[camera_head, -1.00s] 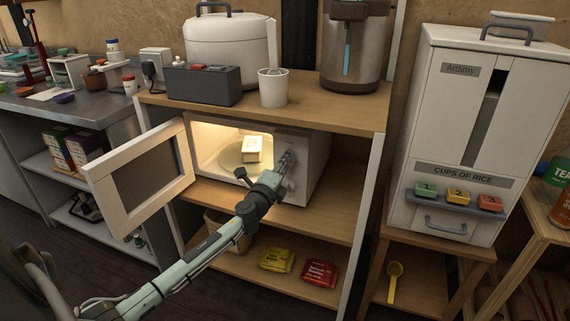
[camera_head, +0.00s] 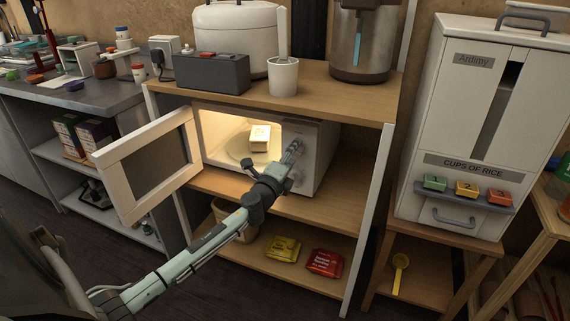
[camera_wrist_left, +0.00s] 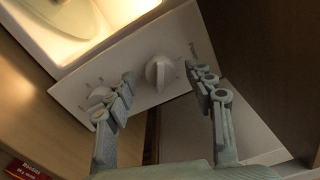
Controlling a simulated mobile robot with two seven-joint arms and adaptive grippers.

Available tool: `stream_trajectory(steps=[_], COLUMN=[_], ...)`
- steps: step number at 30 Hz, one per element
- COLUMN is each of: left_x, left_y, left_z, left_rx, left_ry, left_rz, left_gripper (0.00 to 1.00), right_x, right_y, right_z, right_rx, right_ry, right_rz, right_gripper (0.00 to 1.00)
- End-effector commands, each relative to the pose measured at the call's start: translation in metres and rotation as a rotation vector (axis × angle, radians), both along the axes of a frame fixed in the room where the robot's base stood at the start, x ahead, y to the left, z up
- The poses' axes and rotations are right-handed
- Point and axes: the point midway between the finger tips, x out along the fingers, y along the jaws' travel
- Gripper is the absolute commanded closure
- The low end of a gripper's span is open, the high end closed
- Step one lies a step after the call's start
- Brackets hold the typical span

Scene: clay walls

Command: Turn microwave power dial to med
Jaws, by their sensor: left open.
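The white microwave (camera_head: 319,150) sits on the wooden shelf with its door (camera_head: 150,165) swung open to the left. Its inside is lit, and a small box (camera_head: 260,137) stands on the round plate. One dial (camera_wrist_left: 158,73) lies between the open fingertips of my left gripper (camera_wrist_left: 163,80), with gaps on both sides. My right gripper is out of view.
The open door stands left of my forearm. Above the microwave, the shelf top holds a grey box (camera_head: 212,73), a white cup (camera_head: 283,77) and a dispenser (camera_head: 361,40). Yellow (camera_head: 283,249) and red packets (camera_head: 324,263) lie below. A rice dispenser (camera_head: 480,110) stands right.

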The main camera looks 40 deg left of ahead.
Motion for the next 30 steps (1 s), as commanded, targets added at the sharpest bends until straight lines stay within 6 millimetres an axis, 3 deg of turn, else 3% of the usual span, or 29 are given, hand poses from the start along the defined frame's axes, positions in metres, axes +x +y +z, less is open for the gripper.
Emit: stream_trajectory(steps=[9,15,21,30], left_x=[-0.065,-0.096,-0.108,-0.108], left_y=[-0.015,-0.022,-0.025,-0.025], left_z=[-0.002,-0.001,0.0,0.0], left_rx=[0.0,-0.002,0.001,0.001], left_ry=[0.004,0.002,0.001,0.001], left_rz=[0.0,0.002,0.001,0.001], left_gripper=[0.46,0.46,0.46,0.46], right_x=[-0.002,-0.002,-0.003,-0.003], right_y=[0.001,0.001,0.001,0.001], right_z=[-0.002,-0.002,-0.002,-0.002], right_rx=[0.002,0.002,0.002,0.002], right_ry=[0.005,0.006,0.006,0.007], right_rz=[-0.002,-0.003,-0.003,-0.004], right_gripper=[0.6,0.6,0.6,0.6])
